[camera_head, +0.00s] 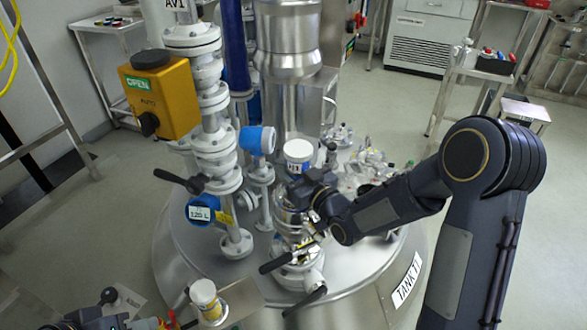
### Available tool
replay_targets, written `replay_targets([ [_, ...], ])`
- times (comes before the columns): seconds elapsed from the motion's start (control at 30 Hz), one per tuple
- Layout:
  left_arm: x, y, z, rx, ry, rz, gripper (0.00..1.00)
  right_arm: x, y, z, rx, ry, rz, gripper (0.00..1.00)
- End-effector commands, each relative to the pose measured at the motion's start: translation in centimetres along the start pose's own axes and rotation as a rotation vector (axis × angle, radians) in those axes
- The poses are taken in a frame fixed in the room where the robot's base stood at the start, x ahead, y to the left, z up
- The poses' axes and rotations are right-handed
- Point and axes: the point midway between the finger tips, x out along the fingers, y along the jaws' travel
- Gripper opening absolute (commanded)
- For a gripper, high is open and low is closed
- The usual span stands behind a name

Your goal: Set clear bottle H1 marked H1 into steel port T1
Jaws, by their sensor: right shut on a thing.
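Bottle H1 (297,166), with a white cap and a dark-marked label, stands roughly upright over the tank top in the head view. My right gripper (308,188) is shut on it from the right, and its fingers and wrist hide the lower part of the bottle. A steel port (287,214) with a flange and black-handled valve is directly below; I take it to be T1. Whether the bottle touches the port or is inside it is hidden. Dark parts at the bottom left edge may belong to my left arm; its fingertips are not clear.
A yellow actuator box (160,95) and white flanged pipe stand left of the port. A blue gauge (257,140) is close behind it. Small fittings crowd the tank lid (345,285) to the right. Another white-capped container (205,297) sits at the front left.

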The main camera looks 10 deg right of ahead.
Motion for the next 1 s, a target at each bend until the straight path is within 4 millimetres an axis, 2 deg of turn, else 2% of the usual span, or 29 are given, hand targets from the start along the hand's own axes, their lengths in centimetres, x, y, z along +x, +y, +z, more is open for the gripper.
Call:
replay_targets([
  [0.03,0.28,-0.13,0.14,0.0,0.0,0.0,0.36,-0.37,-0.08,1.87,0.011,-0.039,0.0,0.0],
  [1.0,1.14,-0.52,0.57,0.0,0.0,0.0,0.36,-0.32,0.1,2.06,0.011,-0.041,0.004,0.0],
])
